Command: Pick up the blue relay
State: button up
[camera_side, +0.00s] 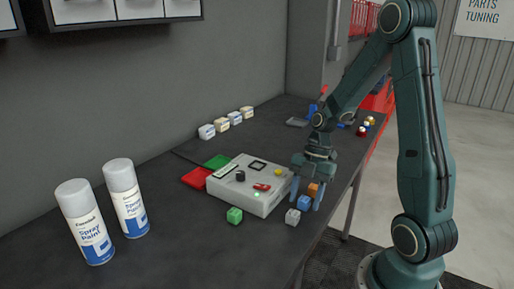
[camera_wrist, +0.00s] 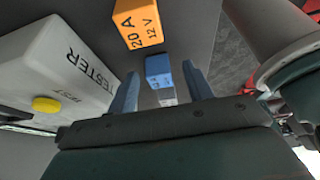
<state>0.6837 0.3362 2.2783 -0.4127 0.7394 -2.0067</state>
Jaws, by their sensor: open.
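The blue relay (camera_side: 304,203) sits on the dark bench just right of the tester box, between an orange relay (camera_side: 313,188) and a grey relay (camera_side: 293,217). In the wrist view the blue relay (camera_wrist: 158,70) shows in the gap between my two fingers, apart from both. My gripper (camera_side: 306,198) points down over it, with its fingers open and nothing held. The fingers also show in the wrist view (camera_wrist: 160,72). I cannot tell exactly how far the fingertips are above the bench.
The white tester box (camera_side: 235,199) stands close left of my gripper. A green relay (camera_side: 234,215) sits in front of it. Red (camera_side: 196,178) and green (camera_side: 218,161) trays lie behind it. Two spray cans (camera_side: 127,200) stand at left. The bench edge is close on the right.

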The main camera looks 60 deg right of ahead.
aim_at(305, 198)
jog(key=c, duration=1.1)
jog(key=shift+o, duration=0.2)
jog(key=shift+r, duration=0.1)
notch_tip(305, 198, up, 20)
dwell(0.3)
dwell(0.6)
